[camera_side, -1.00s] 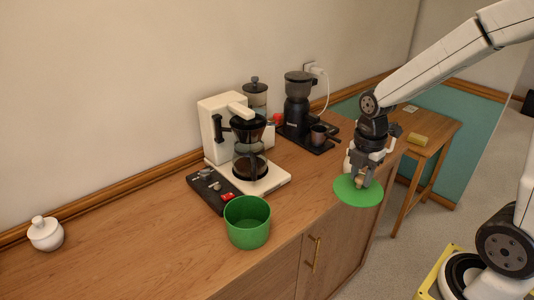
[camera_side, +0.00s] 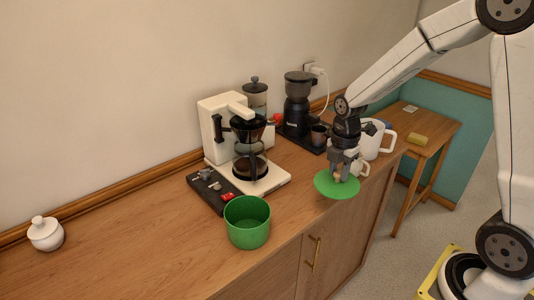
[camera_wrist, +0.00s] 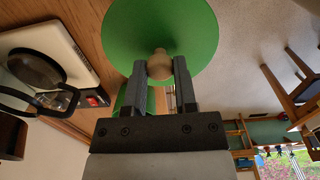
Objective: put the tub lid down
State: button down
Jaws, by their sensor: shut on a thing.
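The tub lid (camera_side: 326,188) is a flat green disc with a small round wooden knob. My gripper (camera_side: 341,172) is shut on that knob and holds the lid roughly level, near the front edge of the wooden counter. In the wrist view the green lid (camera_wrist: 165,25) fills the upper middle, and the knob (camera_wrist: 160,65) sits between the two fingers of my gripper (camera_wrist: 160,75). The green tub (camera_side: 247,222) stands upright and open on the counter, to the left of the lid. Part of it shows behind the fingers in the wrist view.
A coffee maker (camera_side: 225,130) with a glass carafe stands behind the tub, with a black switch panel (camera_side: 207,189) beside it. A grinder (camera_side: 298,95), white jug (camera_side: 376,139) and mug stand further right. A white sugar pot (camera_side: 46,233) is far left. Counter left of the tub is clear.

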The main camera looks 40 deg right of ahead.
jog(key=w+f, duration=0.4)
jog(key=w+d+f, duration=0.1)
jog(key=w+f, duration=0.1)
jog(key=shift+w+f, duration=0.15)
jog(key=shift+w, duration=0.1)
jog(key=shift+w+d+f, duration=0.1)
jog(key=shift+w+f, duration=0.1)
jog(key=shift+f, duration=1.6)
jog(key=shift+f, duration=0.1)
jog(key=shift+c, duration=2)
grip_release()
notch_tip(320, 180, up, 12)
